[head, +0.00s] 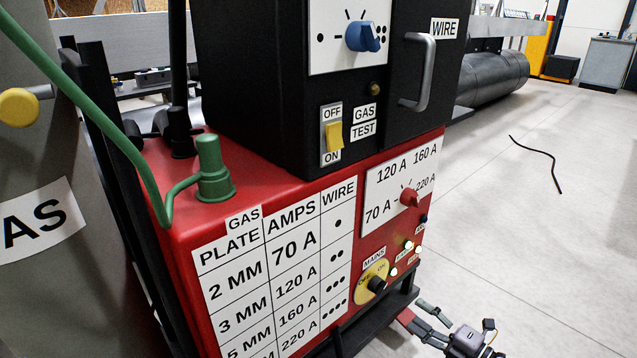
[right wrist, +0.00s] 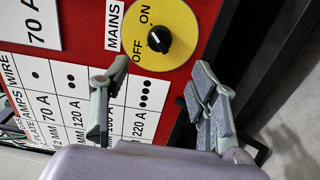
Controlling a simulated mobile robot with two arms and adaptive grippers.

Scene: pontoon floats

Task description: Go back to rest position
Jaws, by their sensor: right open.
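My right gripper (head: 417,313) is at the lower right in the head view, in front of the red machine's (head: 180,235) lower front edge. In the right wrist view its two fingers (right wrist: 150,85) stand wide apart with nothing between them. The yellow mains switch (head: 372,285) with its black knob is on the red front panel, up and left of the gripper. It also shows in the right wrist view (right wrist: 178,52), beyond the fingers and apart from them. My left gripper is not in view.
A black wire unit (head: 265,100) with a blue dial (head: 362,37), yellow switch (head: 334,136) and handle (head: 428,72) sits on the machine. A red amps dial (head: 409,197) and lit lamps (head: 408,245) are below. A green hose (head: 100,120) runs left. Open floor (head: 520,230) lies right.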

